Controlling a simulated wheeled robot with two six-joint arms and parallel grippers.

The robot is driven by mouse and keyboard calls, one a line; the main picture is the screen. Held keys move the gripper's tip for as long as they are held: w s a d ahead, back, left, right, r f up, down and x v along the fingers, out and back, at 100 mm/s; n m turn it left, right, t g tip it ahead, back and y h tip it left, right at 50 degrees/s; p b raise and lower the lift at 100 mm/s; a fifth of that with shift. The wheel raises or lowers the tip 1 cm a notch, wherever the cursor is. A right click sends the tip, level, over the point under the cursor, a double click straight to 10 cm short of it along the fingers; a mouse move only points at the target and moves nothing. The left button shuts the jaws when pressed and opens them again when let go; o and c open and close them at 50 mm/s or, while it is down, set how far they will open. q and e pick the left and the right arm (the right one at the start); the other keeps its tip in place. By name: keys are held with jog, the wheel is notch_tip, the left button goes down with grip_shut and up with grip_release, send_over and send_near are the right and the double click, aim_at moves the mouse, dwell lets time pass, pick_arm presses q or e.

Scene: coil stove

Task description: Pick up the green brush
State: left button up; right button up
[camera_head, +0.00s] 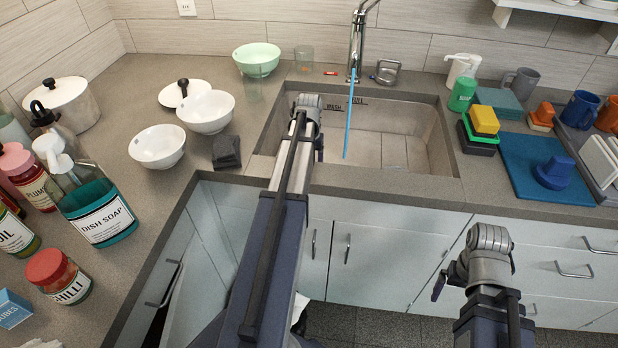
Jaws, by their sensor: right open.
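I cannot make out a clear green brush in the head view. A green upright thing (462,93) stands on the counter right of the sink; its shape is too small to tell whether it is a brush. My right gripper (439,284) is open in front of the lower cabinets, below the counter and well apart from the green thing. It is seen partly from behind, with its fingers mostly hidden. My left arm reaches over the counter's front edge to the sink's left side. Its gripper (319,148) is mostly hidden behind the wrist, so its jaws do not show.
Yellow and green sponges (484,121), a blue mat (525,165) with a blue knobbed thing (555,172) and mugs crowd the right counter. A faucet (357,40) rises behind the sink (372,120). Bowls (158,147) and bottles stand left.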

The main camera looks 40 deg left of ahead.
pick_arm(q)
grip_shut()
dwell(0.6)
